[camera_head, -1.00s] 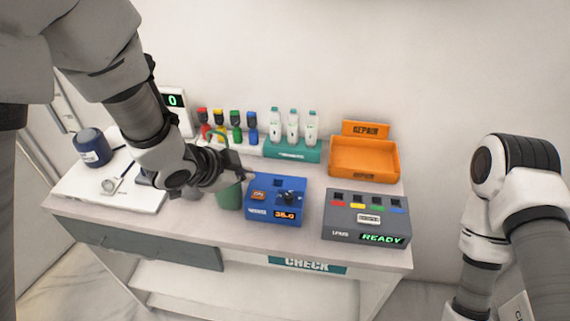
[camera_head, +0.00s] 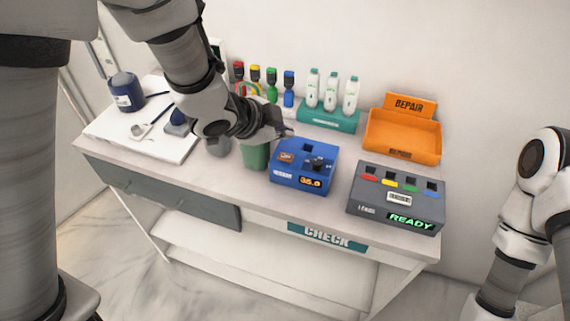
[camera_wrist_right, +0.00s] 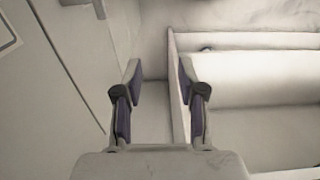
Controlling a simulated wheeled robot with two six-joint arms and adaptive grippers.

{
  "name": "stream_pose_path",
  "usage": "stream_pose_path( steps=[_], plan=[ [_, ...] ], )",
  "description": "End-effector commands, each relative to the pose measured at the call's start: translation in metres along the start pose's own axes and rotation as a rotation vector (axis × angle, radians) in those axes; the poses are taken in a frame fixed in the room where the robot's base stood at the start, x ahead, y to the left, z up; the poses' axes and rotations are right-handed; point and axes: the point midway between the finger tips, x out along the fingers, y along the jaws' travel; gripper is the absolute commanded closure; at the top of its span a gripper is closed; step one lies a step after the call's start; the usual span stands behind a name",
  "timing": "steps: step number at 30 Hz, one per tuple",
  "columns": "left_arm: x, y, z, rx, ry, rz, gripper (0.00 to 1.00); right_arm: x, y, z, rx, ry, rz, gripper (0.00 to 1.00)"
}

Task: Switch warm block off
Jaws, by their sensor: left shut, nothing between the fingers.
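The warm block (camera_head: 283,179) is a blue box on the bench in the head view, with an orange display reading about 36.0 on its front. An orange-brown switch (camera_head: 286,157) sits on its top left, beside a dark hole and a black knob-like part (camera_head: 318,163). I cannot tell the switch's position. My left gripper (camera_head: 284,132) is shut and empty, above and behind the block's back left corner, apparently apart from it. My right gripper (camera_wrist_right: 160,85) is open and empty in the right wrist view, away from the block.
A green cup (camera_head: 255,156) stands just left of the block, partly under my left gripper. A grey box reading READY (camera_head: 357,200) is to the right. An orange REPAIR tray (camera_head: 402,144) and a teal rack of white bottles (camera_head: 330,119) stand behind. The bench front edge is clear.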

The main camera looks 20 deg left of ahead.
Motion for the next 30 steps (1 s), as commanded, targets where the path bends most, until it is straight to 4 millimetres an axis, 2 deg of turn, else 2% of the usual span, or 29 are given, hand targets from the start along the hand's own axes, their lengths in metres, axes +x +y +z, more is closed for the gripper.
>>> stream_pose_path(
  steps=[1,3,8,30],
  plan=[
    [0.011,0.008,0.008,0.000,0.000,0.000,1.00,0.016,0.000,0.000,0.000,0.000,0.000,0.60],
    [0.018,0.013,0.013,0.000,0.000,0.000,1.00,0.026,0.000,0.000,0.000,0.000,0.000,0.60],
    [0.029,0.021,0.021,0.000,0.000,0.001,1.00,0.037,0.000,0.000,0.000,0.000,0.000,0.60],
    [0.029,0.021,0.021,0.000,0.000,0.000,1.00,0.038,0.000,0.000,0.000,0.000,0.000,0.60]
  ],
)
